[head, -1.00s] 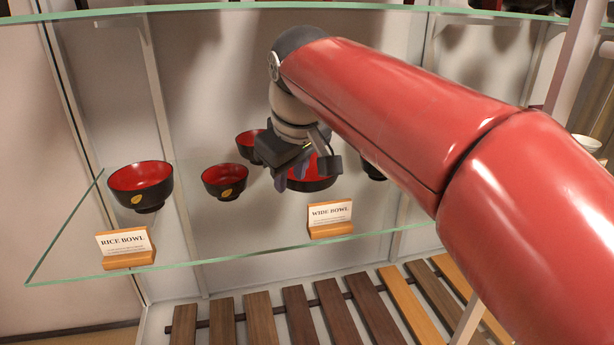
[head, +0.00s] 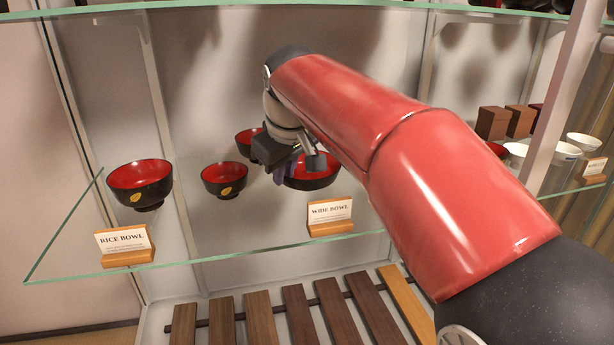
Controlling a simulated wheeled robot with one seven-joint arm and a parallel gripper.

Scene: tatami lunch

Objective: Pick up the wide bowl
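The wide bowl (head: 318,177) is black outside and red inside. It sits upright on the glass shelf (head: 232,238), behind a label reading WIDE BOWL (head: 330,217). My gripper (head: 281,175) is at the bowl's left side, pointing down, in front of part of its rim. Its fingers look dark and partly overlap the bowl; I cannot tell whether they touch it or how far apart they are.
A smaller black and red bowl (head: 225,179) stands just left of my gripper, with another (head: 248,141) behind. A rice bowl (head: 140,184) and its label (head: 125,245) are at left. A glass shelf (head: 230,10) runs above. White bowls (head: 566,150) stand at right.

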